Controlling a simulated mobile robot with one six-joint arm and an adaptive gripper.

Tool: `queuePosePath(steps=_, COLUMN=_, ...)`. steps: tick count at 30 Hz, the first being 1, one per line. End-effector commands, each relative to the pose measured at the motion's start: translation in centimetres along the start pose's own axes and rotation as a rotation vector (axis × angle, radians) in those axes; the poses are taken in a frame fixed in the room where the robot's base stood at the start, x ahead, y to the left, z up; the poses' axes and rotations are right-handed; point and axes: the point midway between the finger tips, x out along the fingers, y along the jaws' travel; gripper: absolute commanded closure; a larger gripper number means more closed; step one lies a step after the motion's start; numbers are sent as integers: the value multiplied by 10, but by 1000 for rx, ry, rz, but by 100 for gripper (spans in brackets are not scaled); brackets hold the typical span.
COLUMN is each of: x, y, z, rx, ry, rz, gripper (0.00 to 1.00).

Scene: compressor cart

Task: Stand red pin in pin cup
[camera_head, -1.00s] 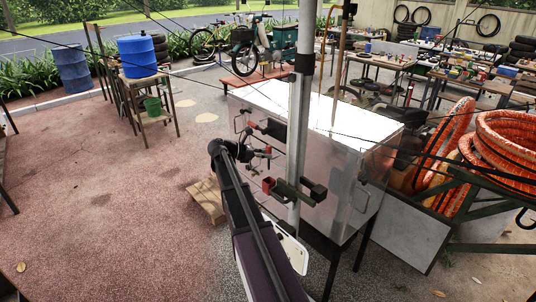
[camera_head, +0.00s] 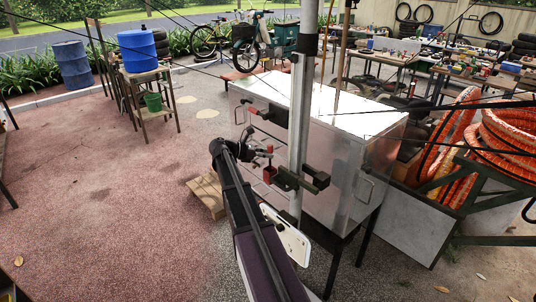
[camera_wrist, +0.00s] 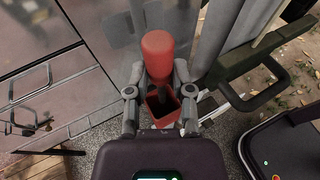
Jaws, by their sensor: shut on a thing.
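In the wrist view, the red pin (camera_wrist: 158,55) has a thick red rounded grip and a dark lower part. My gripper (camera_wrist: 158,85) is shut on it. The red square pin cup (camera_wrist: 163,120) is open at the top, and the pin's dark end overlaps its dark opening. I cannot tell whether the tip is inside or just above. In the head view, my gripper (camera_head: 262,156) is beside the metal cabinet, with the small red pin (camera_head: 270,149) above the red cup (camera_head: 269,175). The cup is beside a dark green bracket on a grey post.
The shiny metal cabinet (camera_head: 335,165) stands right behind the cup. The grey post (camera_head: 300,120) and green bracket (camera_head: 303,181) are close on the right. A white panel (camera_head: 287,238) is below. A wooden pallet (camera_head: 207,194) lies left; open red floor lies beyond.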

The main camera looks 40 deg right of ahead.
Motion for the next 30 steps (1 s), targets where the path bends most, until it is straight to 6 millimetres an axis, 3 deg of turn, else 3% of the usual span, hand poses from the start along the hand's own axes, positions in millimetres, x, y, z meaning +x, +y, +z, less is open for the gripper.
queuePosePath(steps=15, x=9, y=0, z=-28, rx=0, ry=0, rz=-1, gripper=100)
queuePosePath(steps=30, x=11, y=0, z=-32, rx=1, ry=0, rz=-2, gripper=100)
